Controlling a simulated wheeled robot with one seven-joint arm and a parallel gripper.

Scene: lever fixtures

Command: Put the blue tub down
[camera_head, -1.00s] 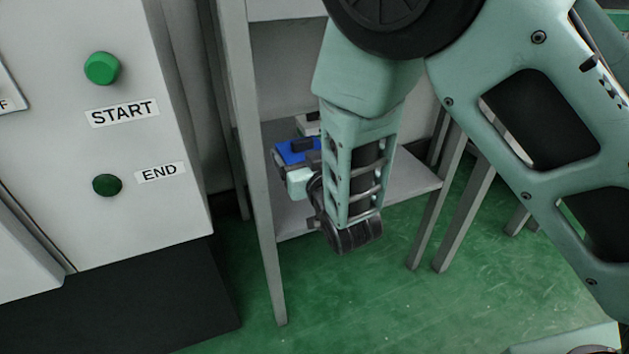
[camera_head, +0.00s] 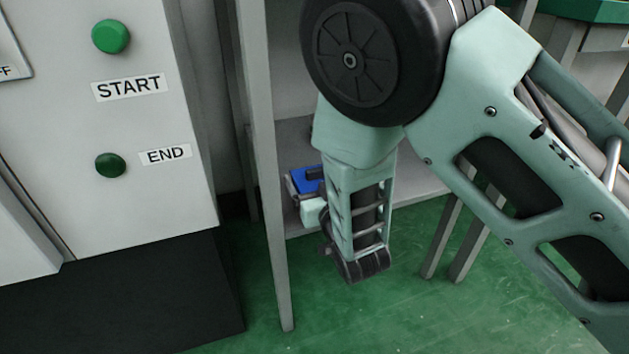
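The blue tub (camera_head: 306,181) shows only in part, at the lower shelf of a grey stand, behind my forearm. My gripper (camera_head: 298,188) is at the tub, mostly hidden by my own wrist. I cannot see its fingertips clearly, so whether it is shut on the tub does not show. I cannot tell whether the tub rests on the shelf (camera_head: 410,180) or is held above it.
A grey stand leg (camera_head: 270,230) rises just left of my wrist. Green floor (camera_head: 400,310) is open in front.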

